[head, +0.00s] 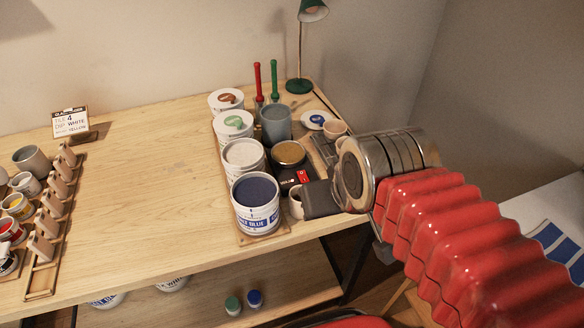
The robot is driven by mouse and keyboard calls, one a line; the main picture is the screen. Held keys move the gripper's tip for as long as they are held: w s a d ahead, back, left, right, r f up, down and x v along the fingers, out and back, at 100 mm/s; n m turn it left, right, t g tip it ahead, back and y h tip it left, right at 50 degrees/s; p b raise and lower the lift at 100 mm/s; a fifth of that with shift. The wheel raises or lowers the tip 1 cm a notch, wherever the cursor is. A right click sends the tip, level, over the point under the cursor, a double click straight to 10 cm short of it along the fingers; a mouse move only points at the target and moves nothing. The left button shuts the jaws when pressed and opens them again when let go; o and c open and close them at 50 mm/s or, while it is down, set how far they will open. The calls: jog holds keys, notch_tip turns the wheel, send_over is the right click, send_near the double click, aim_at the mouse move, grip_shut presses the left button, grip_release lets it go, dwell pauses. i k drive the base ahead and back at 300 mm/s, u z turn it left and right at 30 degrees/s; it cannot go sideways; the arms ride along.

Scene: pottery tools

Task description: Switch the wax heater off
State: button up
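The wax heater (286,175) is a small black unit with a round pot of tan wax on top, standing among the pots at the right of the table. A red rocker switch (302,177) shows on its front right; its on or off position is too small to read. My arm comes in from the lower right with a red ribbed sleeve and a metal wrist.
A tub of blue glaze (256,205) stands left of my gripper, with white tubs behind it. A grey-blue jar (275,124), red and green tools and a green lamp (300,84) stand behind the heater. The middle of the table (150,165) is clear.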

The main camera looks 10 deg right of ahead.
aim_at(303, 178)
jog(key=z, duration=0.05)
jog(key=k, duration=1.05)
jog(key=u, duration=0.7)
jog(key=i, duration=1)
jog(key=u, duration=0.05)
